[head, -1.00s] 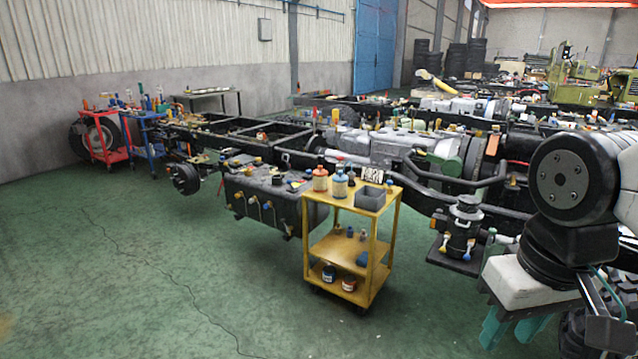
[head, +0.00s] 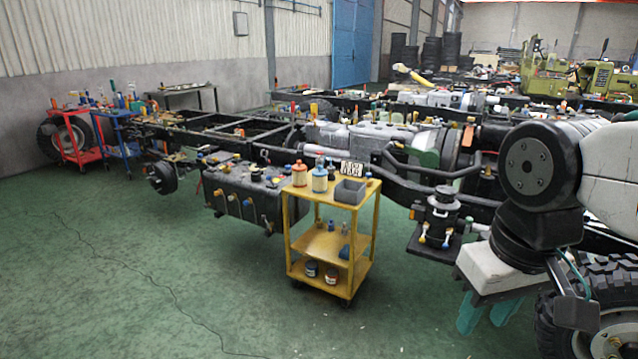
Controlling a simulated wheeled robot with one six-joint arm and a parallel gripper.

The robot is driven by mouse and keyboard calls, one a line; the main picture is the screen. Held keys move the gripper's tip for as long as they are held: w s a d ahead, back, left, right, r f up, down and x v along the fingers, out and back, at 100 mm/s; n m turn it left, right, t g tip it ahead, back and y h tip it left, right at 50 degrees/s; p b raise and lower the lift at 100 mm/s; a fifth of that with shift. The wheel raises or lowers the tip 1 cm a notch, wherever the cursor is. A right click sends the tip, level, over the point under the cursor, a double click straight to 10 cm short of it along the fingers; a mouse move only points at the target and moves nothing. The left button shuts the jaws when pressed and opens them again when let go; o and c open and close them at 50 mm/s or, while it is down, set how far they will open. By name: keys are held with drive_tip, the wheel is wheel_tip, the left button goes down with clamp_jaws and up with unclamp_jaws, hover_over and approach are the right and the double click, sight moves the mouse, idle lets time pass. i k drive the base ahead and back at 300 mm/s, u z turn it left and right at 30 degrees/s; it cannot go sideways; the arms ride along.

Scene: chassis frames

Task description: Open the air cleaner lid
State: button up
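A black, round, canister-like unit (head: 441,212), which looks like the air cleaner, stands upright on a dark plate beside the truck chassis, right of the yellow cart. Its stepped top looks closed. Small blue and yellow-white pieces show at its lower front. Part of my arm (head: 528,167), with a black round joint and white link, fills the right side of the view, right of the canister. My gripper is not seen in this view.
A yellow cart (head: 329,270) with bottles and cans stands in front of the chassis (head: 400,188), left of the canister. A large tyre (head: 600,318) is at the lower right. Red (head: 72,140) and blue carts stand far left. The green floor at left and front is clear.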

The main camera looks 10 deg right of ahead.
sight(444, 202)
drive_tip(key=k, duration=0.6)
drive_tip(key=z, duration=0.75)
drive_tip(key=i, duration=0.55)
drive_tip(key=z, duration=0.95)
drive_tip(key=i, duration=1.4)
drive_tip(key=u, duration=1)
drive_tip(key=i, duration=0.55)
drive_tip(key=u, duration=0.55)
